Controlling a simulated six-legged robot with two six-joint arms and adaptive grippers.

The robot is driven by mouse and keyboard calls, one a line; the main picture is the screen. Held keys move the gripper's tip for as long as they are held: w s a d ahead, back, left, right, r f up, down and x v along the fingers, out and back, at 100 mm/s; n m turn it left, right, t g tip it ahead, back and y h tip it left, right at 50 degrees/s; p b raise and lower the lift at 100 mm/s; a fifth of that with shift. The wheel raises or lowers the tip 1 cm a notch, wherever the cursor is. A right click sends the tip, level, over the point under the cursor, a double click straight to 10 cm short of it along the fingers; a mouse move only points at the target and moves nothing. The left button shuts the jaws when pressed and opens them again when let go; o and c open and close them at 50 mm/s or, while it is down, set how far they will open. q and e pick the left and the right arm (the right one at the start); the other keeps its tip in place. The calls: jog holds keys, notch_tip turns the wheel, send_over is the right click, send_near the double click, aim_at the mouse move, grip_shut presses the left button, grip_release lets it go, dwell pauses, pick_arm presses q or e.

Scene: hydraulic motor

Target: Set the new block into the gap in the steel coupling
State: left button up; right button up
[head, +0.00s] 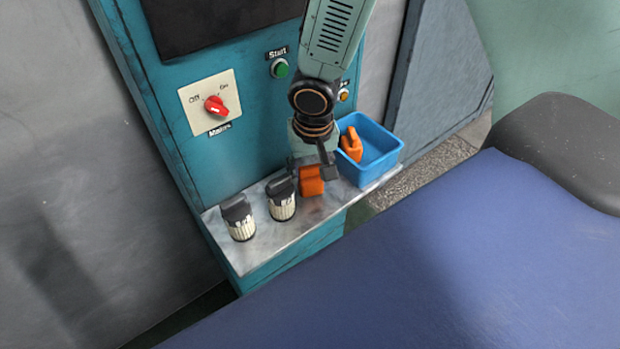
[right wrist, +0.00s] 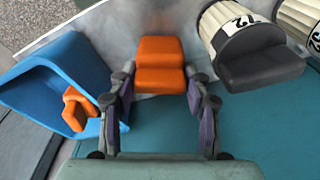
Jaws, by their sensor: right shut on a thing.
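An orange block (head: 312,181) is between the fingers of my right gripper (head: 314,168), over the right part of the shelf. In the right wrist view the same block (right wrist: 160,64) shows between the two fingertips of my right gripper (right wrist: 160,84), which is shut on it. A second orange block (head: 352,145) lies in the blue bin, and it also shows in the right wrist view (right wrist: 76,108). I cannot tell by looks which block is the new one. The steel coupling is not visible in either view. My left gripper is not in view.
The blue bin (head: 385,165) stands at the shelf's right end, close beside my right gripper. Two ribbed filters with dark tops (head: 239,219) (head: 283,199) stand to the left on the shelf (head: 247,252). The teal cabinet panel carries a red switch (head: 215,106) and a green button (head: 279,68).

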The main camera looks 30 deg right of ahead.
aim_at(308, 166)
jog(key=shift+w+a, duration=0.15)
jog(key=shift+w, duration=0.05)
jog(key=shift+c, duration=0.6)
jog(key=shift+w+r, duration=0.1)
jog(key=shift+w, duration=0.1)
jog(key=r+p, duration=0.1)
jog(key=r, duration=0.2)
jog(key=r+p, duration=0.1)
jog(key=r, duration=0.4)
jog(key=shift+s+r+p, duration=0.35)
jog(key=shift+p, duration=0.05)
jog(key=shift+r, duration=0.35)
jog(key=shift+w+r, duration=0.15)
jog(key=shift+w, duration=0.2)
